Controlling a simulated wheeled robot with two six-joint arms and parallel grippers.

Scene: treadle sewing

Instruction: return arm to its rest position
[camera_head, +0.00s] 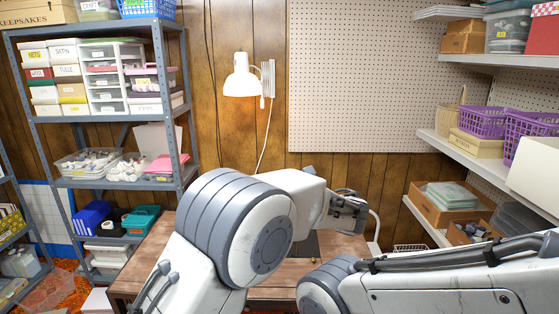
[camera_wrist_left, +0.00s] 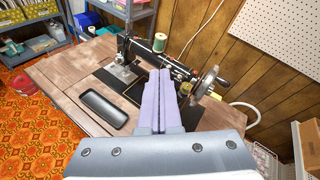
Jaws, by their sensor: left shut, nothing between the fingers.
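My left arm (camera_head: 235,225) comes in from the left in the head view and reaches over the wooden sewing table (camera_head: 150,255). In the left wrist view my left gripper (camera_wrist_left: 166,72) is shut, its two purple fingers together with nothing between them. Beyond the fingers, a black sewing machine (camera_wrist_left: 140,52) with a handwheel (camera_wrist_left: 211,84) stands on the table; the fingers cover part of it. My right arm (camera_head: 430,285) crosses the lower right of the head view; its gripper does not show. The left arm hides most of the machine in the head view.
A green thread spool (camera_wrist_left: 159,42) sits on the machine. A dark oblong pad (camera_wrist_left: 103,110) lies on the table. A wall lamp (camera_head: 241,78) hangs behind. Grey shelving (camera_head: 120,182) stands at left, white wall shelves (camera_head: 470,150) at right. Orange patterned floor (camera_wrist_left: 35,125) lies left of the table.

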